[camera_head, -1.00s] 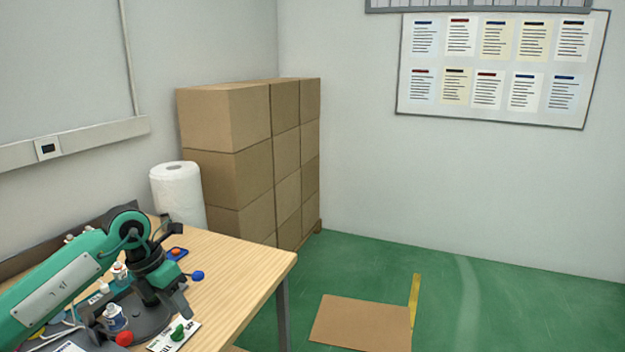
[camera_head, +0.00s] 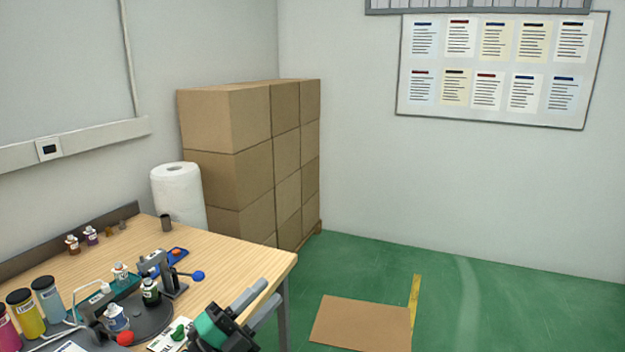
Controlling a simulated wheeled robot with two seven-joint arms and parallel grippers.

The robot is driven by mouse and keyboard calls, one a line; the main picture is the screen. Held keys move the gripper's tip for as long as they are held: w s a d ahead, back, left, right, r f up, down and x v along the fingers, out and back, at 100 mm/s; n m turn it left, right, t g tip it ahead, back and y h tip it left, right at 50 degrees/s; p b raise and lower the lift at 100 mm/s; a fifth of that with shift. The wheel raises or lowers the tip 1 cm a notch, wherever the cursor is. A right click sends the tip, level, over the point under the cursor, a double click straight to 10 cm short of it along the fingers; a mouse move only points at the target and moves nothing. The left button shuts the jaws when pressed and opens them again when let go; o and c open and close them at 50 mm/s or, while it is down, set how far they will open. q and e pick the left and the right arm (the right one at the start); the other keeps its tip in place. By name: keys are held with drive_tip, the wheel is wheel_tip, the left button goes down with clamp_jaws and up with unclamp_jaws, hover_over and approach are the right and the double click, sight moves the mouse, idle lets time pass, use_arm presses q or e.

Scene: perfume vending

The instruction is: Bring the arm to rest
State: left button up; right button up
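The green and black wrist shows behind the fingers. On the table (camera_head: 225,258), a dark round plate (camera_head: 155,322) carries a small dark bottle (camera_head: 151,293) and small white-labelled bottles (camera_head: 117,318). A grey press-like device with a blue-knobbed lever (camera_head: 197,276) stands beside them. My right gripper is not in view.
Larger coloured bottles (camera_head: 48,298) stand at the table's left. A paper roll (camera_head: 178,195) and stacked cardboard boxes (camera_head: 228,120) are behind the table. A flat brown sheet (camera_head: 362,323) lies on the green floor to the right. The floor beyond it is clear.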

use_arm(q)
drive_tip(key=s+a+f+n+y, duration=0.3)
drive_tip(key=a+f+n+y, duration=0.3)
drive_tip(key=f+n+y, duration=0.35)
drive_tip(key=s+a+f+n+y, duration=0.3)
drive_tip(key=a+f+n+y, duration=0.5)
drive_tip(key=n, duration=0.3)
drive_tip(key=s+f+n+g, duration=0.2)
drive_tip(key=s+f+g, duration=0.5)
drive_tip(key=s, duration=0.4)
drive_tip(key=s+f+n+g, duration=0.1)
drive_tip(key=s+f+g, duration=0.4)
drive_tip(key=s+f, duration=0.5)
wheel_tip(320, 180, down, 31)
drive_tip(key=s+g, duration=0.1)
drive_tip(key=s, duration=0.2)
drive_tip(key=s+a+f, duration=0.1)
drive_tip(key=s+f, duration=0.7)
drive_tip(key=s, duration=0.1)
drive_tip(key=s+a+f+g, duration=0.1)
drive_tip(key=s+a+f, duration=0.1)
drive_tip(key=s+f, duration=0.6)
drive_tip(key=shift+s+a+f+g, duration=0.3)
drive_tip(key=shift+s+f, duration=0.1)
drive_tip(key=shift+f, duration=0.35)
